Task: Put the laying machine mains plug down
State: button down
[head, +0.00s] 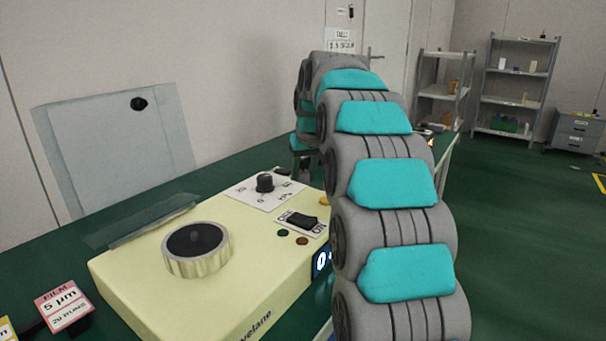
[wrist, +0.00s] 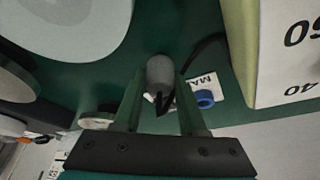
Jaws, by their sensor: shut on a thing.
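My gripper (wrist: 160,92) shows in the wrist view with its two dark green fingers closed on a grey, rounded plug (wrist: 160,70). A black cord part shows between the fingers below the plug. Green bench top lies behind the plug; I cannot tell whether they touch. Right of the fingers is a white label (wrist: 212,83) reading "MA", partly covered, with a blue round fitting (wrist: 205,98) by it. In the head view my own arm hides the plug and most of the gripper. The cream machine (head: 215,285) stands on the bench, with a dial, a knob and a switch.
In the wrist view a large pale disc (wrist: 70,25) lies upper left, and a cream box with a numbered white face (wrist: 290,50) stands at right. In the head view a clear panel (head: 115,150) stands behind the machine, and a film card (head: 63,305) is at lower left.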

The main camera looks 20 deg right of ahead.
jog(key=shift+c, duration=2.3)
grip_release()
jog(key=shift+f, duration=0.1)
jog(key=shift+r, duration=0.2)
jog(key=v, duration=1.2)
jog(key=shift+s+f, duration=0.1)
